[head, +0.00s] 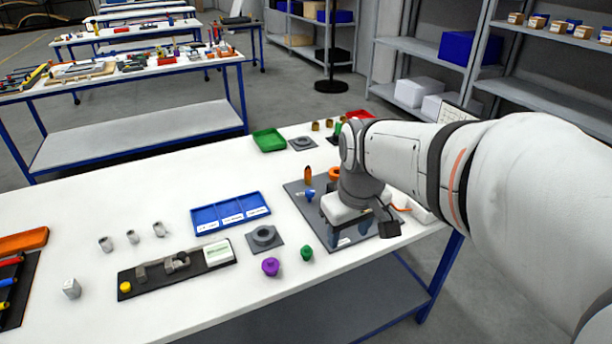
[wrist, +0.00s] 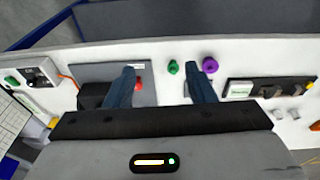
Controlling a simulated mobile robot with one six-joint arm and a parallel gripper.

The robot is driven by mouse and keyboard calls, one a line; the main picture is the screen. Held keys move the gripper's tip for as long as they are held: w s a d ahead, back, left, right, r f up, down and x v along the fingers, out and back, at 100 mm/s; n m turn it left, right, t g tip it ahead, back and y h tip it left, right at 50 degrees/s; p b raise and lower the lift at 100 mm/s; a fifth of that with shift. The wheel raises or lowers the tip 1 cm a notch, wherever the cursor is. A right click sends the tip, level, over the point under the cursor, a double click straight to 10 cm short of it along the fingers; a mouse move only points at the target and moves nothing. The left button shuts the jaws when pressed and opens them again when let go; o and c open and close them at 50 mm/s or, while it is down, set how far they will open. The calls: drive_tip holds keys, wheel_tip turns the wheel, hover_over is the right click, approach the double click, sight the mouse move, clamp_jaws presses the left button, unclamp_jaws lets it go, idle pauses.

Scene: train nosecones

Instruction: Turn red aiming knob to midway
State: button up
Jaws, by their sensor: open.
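A small red part (wrist: 138,84), likely the red aiming knob, shows in the wrist view at the right edge of the grey plate (wrist: 88,72). It lies just inside my left-hand finger, which hides part of it. Its turn angle cannot be read. My gripper (wrist: 162,76) is open and points down, with its two blue fingers apart and nothing held. In the head view my gripper (head: 346,226) is over the grey plate (head: 296,189), and I cannot pick out the red knob there, as the arm and gripper cover that area.
On the plate stand an orange-brown pointed piece (head: 308,174) and a blue part (head: 309,194). Purple (head: 270,266) and green (head: 307,253) knobs stand nearby. A blue tray (head: 196,217), a dark ring block (head: 263,237) and a black fixture board (head: 151,290) are left.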

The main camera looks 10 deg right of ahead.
drive_tip(key=w+d+f+n+b, duration=0.1)
drive_tip(key=w+f+n, duration=0.2)
drive_tip(key=w, duration=0.4)
drive_tip(key=w+d+f+n+g+b, duration=0.1)
drive_tip(key=w+f+n, duration=0.2)
drive_tip(key=w, duration=0.4)
drive_tip(key=w+d+f+n+g+b, duration=0.1)
drive_tip(key=w+f+n, duration=0.1)
drive_tip(key=w, duration=0.5)
drive_tip(key=shift+d+f+n, duration=0.15)
drive_tip(key=shift+f+n, duration=0.25)
drive_tip(key=shift+f, duration=0.45)
drive_tip(key=shift+w+f, duration=0.1)
drive_tip(key=shift+f, duration=0.15)
wheel_tip(320, 180, down, 8)
drive_tip(key=shift+r, duration=0.25)
drive_tip(key=shift+c, duration=0.2)
drive_tip(key=c, duration=0.9)
